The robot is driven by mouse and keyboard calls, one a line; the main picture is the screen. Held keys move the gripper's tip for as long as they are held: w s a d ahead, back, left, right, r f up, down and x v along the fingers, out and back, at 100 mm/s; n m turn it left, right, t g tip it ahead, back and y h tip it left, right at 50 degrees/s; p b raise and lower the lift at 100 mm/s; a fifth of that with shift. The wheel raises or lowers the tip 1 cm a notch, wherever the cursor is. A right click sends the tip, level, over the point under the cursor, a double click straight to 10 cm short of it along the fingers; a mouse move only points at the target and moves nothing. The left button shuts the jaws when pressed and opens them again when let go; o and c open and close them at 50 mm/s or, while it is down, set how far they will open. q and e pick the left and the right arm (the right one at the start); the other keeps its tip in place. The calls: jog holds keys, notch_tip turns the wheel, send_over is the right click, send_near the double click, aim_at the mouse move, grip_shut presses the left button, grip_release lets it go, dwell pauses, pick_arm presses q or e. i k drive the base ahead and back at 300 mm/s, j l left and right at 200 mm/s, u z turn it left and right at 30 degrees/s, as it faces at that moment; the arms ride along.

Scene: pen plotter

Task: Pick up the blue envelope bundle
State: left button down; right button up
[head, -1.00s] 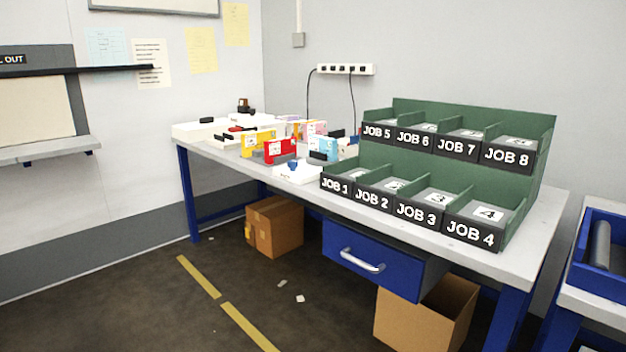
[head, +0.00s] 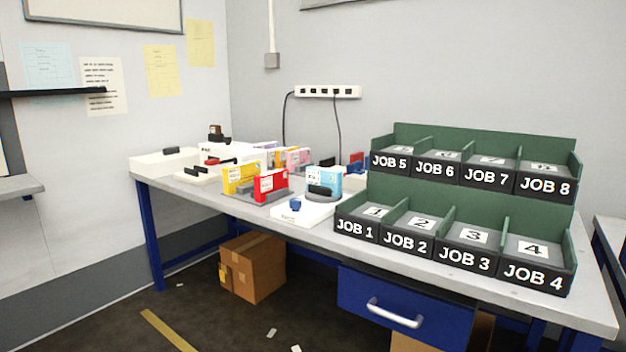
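A light blue packet (head: 326,178), which looks like the blue envelope bundle, stands upright on the workbench (head: 480,282), left of the green job sorter. A dark rounded object (head: 319,191) sits in front of its lower part and hides some of it. The packet is small here, and its print cannot be read. A red packet (head: 271,185) and a yellow packet (head: 240,178) stand to its left. Neither of my grippers is in view.
A green sorter (head: 470,205) with JOB 1 to JOB 8 trays fills the bench's right part. A white flat device (head: 305,213) with a small blue part lies in front of the packet. A blue drawer (head: 405,308) hangs below. A cardboard box (head: 252,267) stands on the floor.

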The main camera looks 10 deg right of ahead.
aim_at(327, 178)
jog(key=i+j, duration=0.2)
jog(key=j, duration=0.15)
jog(key=i+j+z, duration=0.1)
jog(key=j, duration=0.25)
jog(key=i+j, duration=0.45)
jog(key=j, duration=0.25)
jog(key=i+j+z, duration=0.1)
jog(key=j, duration=0.25)
jog(key=i+j, duration=0.2)
jog(key=j, duration=0.2)
jog(key=i+z, duration=0.05)
